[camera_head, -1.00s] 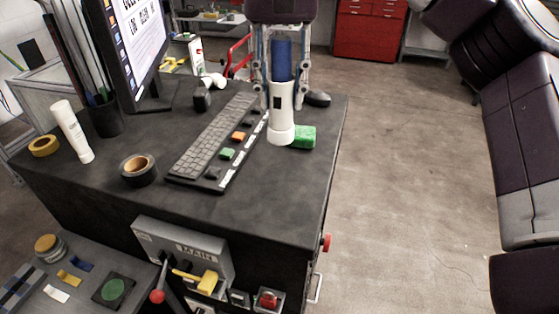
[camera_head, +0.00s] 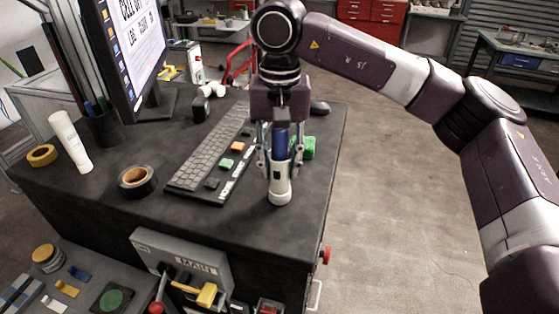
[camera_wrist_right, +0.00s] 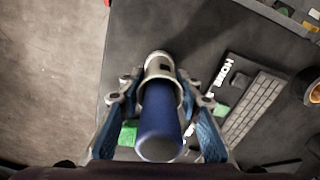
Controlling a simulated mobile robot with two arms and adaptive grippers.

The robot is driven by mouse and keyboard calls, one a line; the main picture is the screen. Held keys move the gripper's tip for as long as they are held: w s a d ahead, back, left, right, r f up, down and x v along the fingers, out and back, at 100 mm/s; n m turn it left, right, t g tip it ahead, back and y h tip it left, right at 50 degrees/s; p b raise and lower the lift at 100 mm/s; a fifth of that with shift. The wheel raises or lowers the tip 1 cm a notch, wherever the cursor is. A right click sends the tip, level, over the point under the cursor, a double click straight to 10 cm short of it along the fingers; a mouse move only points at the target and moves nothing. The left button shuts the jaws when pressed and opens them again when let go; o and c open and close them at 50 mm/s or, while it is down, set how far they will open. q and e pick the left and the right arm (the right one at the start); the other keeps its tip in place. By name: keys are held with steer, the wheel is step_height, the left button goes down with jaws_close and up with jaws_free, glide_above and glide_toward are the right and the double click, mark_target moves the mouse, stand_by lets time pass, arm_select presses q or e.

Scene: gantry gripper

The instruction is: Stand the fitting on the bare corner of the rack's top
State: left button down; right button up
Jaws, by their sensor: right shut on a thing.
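The fitting is a white cylinder (camera_head: 279,187) with a blue upper part (camera_head: 281,142). My right gripper (camera_head: 279,165) is shut around it, holding it nearly upright, white end down. In the right wrist view the blue end (camera_wrist_right: 160,125) faces the camera between the fingers (camera_wrist_right: 162,112), with the white part (camera_wrist_right: 159,66) beyond. It is over the front right part of the rack's dark top (camera_head: 245,228); I cannot tell whether its foot touches. The front right corner (camera_head: 303,228) is bare. My left gripper is out of view.
A keyboard (camera_head: 210,153) lies left of the fitting, and a green block (camera_head: 309,148) sits behind it. A panel with a yellow handle (camera_head: 206,295) is on the rack's front.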

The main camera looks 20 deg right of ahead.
steer(key=shift+f, duration=0.1)
steer(key=o, duration=0.8)
steer(key=shift+s, duration=0.1)
steer(key=o, duration=0.4)
steer(key=shift+c, duration=0.2)
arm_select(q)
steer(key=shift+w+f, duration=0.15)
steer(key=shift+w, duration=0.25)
arm_select(e)
steer(key=shift+r, duration=0.3)
steer(key=shift+a+r, duration=0.1)
steer(key=shift+r, duration=0.25)
arm_select(q)
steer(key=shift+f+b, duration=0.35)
steer(key=shift+b, duration=0.1)
arm_select(e)
step_height(320, 180, up, 11)
